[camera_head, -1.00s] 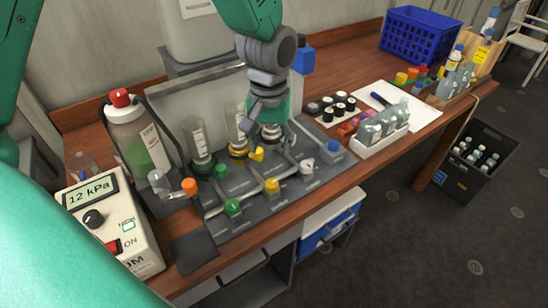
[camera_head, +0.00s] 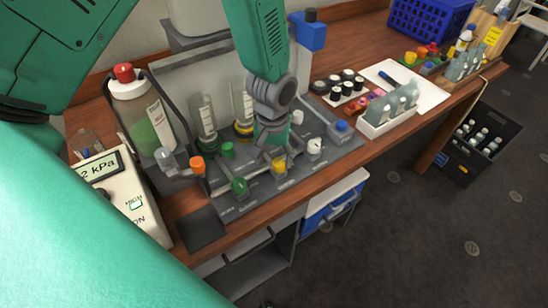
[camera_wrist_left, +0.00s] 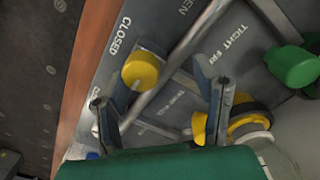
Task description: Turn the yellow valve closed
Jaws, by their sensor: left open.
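The yellow valve knob (camera_head: 279,166) sits at the front of the grey valve panel (camera_head: 240,205), just in front of my left gripper (camera_head: 272,150). My left gripper points down at the panel, open and empty. In the left wrist view, the round yellow knob (camera_wrist_left: 140,70) lies between the lines of the two spread fingers, nearer the left finger, with the word CLOSED printed beside it. I cannot tell whether a finger touches it. A larger yellow ring (camera_wrist_left: 250,120) lies beyond the right finger. My right gripper is not in view.
Green knobs (camera_head: 239,186), an orange knob (camera_head: 197,165) and a white knob (camera_head: 314,146) stand close by on metal pipes. A gauge box (camera_head: 120,195) and a bottle (camera_head: 140,115) stand left. Vials in a white tray (camera_head: 388,120) stand right.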

